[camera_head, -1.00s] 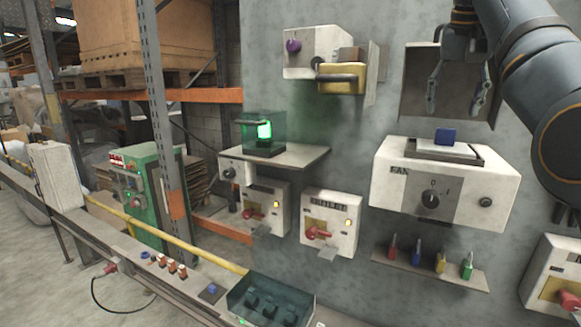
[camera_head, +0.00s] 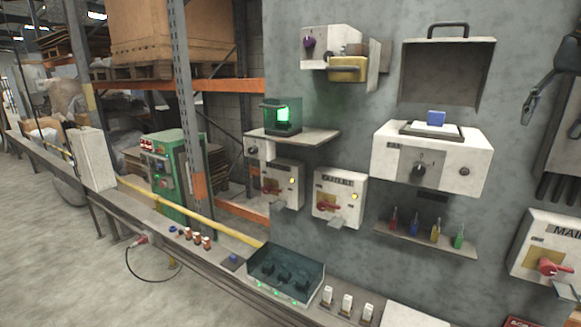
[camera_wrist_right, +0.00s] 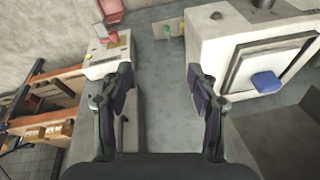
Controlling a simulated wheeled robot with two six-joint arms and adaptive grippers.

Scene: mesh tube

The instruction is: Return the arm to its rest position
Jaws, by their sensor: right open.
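My right gripper (camera_head: 551,122) is at the right edge of the head view, partly cut off, with its fingers pointing down. It is open and empty, and its fingers show spread apart in the right wrist view (camera_wrist_right: 160,76). It hangs to the right of the white box (camera_head: 387,165) with the dial, apart from it. A blue block (camera_head: 436,118) sits on top of that box, under a raised lid (camera_head: 467,42) with a dark handle. The blue block also shows in the wrist view (camera_wrist_right: 266,82). My left gripper is not in view.
A shelf (camera_head: 450,240) with several coloured items is below the box. A glass case (camera_head: 283,116) with a green glow stands on another shelf. Switch boxes with red handles (camera_head: 328,206) are on the wall. A teal tray (camera_head: 290,268) lies on the bench.

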